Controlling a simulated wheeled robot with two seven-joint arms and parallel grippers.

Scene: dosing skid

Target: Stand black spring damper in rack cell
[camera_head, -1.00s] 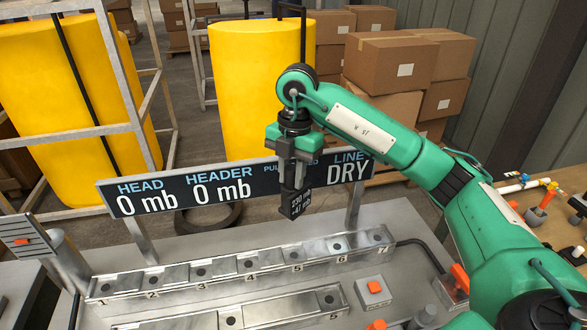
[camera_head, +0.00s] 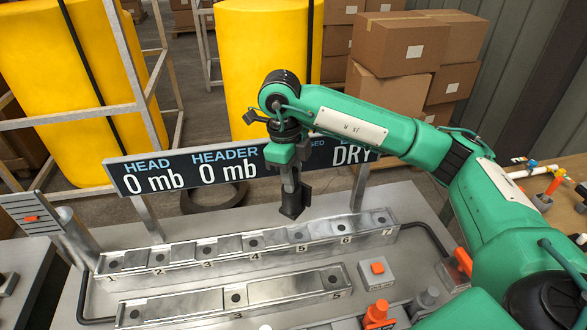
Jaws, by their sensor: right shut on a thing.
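My right gripper (camera_head: 290,183) points down and is shut on the black spring damper (camera_head: 294,202). The damper is a small dark block, roughly upright, held in the air. In the picture it sits just above the back edge of the long metal rack (camera_head: 165,270), around cells 4 and 5. I see a gap between the damper and the rack. The rack has numbered cells 1 to 7 in a row, each showing a dark round spot. The gripper's fingertips are partly hidden against the dark damper. My left gripper is not in view.
A shorter metal rack (camera_head: 205,301) lies in front. A grey box with an orange button (camera_head: 377,268) stands to its right. A display board (camera_head: 175,175) on posts stands behind the long rack. A black hose (camera_head: 424,234) bends round the rack's right end.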

